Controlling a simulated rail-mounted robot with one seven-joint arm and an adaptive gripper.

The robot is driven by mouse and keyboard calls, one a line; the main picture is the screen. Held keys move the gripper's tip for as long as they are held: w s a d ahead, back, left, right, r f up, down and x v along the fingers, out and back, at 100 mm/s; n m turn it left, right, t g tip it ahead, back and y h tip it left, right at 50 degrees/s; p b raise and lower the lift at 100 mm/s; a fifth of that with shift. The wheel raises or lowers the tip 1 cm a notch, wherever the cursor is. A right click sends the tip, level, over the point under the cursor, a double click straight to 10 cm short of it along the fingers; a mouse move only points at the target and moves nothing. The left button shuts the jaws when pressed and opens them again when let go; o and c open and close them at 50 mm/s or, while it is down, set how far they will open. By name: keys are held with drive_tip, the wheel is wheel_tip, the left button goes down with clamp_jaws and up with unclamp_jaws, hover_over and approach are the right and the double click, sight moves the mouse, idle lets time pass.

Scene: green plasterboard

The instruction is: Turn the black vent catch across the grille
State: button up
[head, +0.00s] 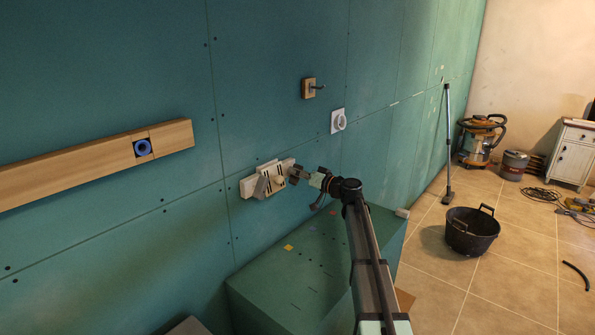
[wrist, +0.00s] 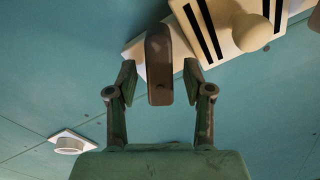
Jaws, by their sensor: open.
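The cream vent grille (head: 268,180) with black slots is mounted on the green wall. Its slots and a round cream knob show at the top right of the wrist view (wrist: 225,35). The dark catch (wrist: 158,62), a rounded bar, lies at the near end of the grille, beside the slots. My gripper (wrist: 159,78) is open, with one finger on each side of the catch; small gaps seem to show, and contact cannot be told. In the head view my gripper (head: 300,173) is at the right end of the grille and mostly hides the catch.
A white round fitting (head: 338,121) and a wooden hook block (head: 309,88) are on the wall above right. A green box (head: 310,260) stands below. A wooden rail (head: 80,170) runs left.

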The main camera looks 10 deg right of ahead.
drive_tip(key=shift+w+a, duration=0.2)
drive_tip(key=shift+w, duration=0.05)
clamp_jaws()
